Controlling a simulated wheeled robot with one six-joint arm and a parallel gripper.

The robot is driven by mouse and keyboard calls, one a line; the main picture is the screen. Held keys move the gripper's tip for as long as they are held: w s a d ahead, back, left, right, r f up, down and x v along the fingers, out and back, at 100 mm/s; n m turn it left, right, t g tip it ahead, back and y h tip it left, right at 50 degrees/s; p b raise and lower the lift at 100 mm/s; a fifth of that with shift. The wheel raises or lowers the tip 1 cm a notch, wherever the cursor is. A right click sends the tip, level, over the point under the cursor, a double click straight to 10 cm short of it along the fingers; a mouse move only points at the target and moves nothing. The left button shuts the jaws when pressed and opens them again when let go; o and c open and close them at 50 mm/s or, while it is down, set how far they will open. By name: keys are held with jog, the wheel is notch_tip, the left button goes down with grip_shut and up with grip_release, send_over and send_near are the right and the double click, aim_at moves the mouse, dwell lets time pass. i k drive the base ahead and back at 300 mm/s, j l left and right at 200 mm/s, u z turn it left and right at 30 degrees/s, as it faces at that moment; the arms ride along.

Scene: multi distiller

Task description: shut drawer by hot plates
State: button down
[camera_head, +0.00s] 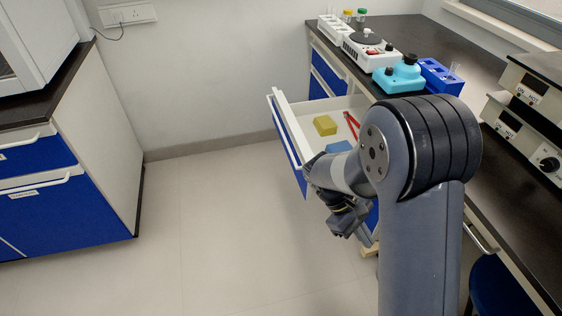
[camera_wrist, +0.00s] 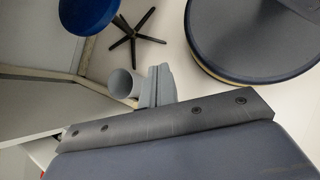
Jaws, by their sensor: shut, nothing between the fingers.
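A drawer with a blue front and white rim (camera_head: 290,122) stands pulled out from the counter in the head view. A yellow block (camera_head: 325,125), a red tool (camera_head: 351,124) and a blue item (camera_head: 339,147) lie in it. My arm hides its near right part. My gripper (camera_head: 350,222) points down at the near side of this drawer; it is shut and empty. I cannot tell whether it touches the drawer. Two boxy devices, which look like the hot plates, stand on the counter at the right: an upper one (camera_head: 538,84) and a lower one with a knob (camera_head: 548,163).
A white instrument (camera_head: 371,50), a teal device (camera_head: 398,76) and a blue rack (camera_head: 440,76) stand on the dark counter (camera_head: 462,55). A blue stool seat (camera_head: 498,292) shows at lower right, and a blue stool (camera_wrist: 88,14) in the wrist view. The floor (camera_head: 220,230) left of my arm is clear.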

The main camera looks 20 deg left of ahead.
aim_at(301, 140)
jog(key=i+j+u, duration=0.2)
jog(key=j, duration=0.25)
jog(key=i+j+u, duration=0.15)
jog(key=j, duration=0.25)
jog(key=i+j+u, duration=0.2)
jog(key=j, duration=0.2)
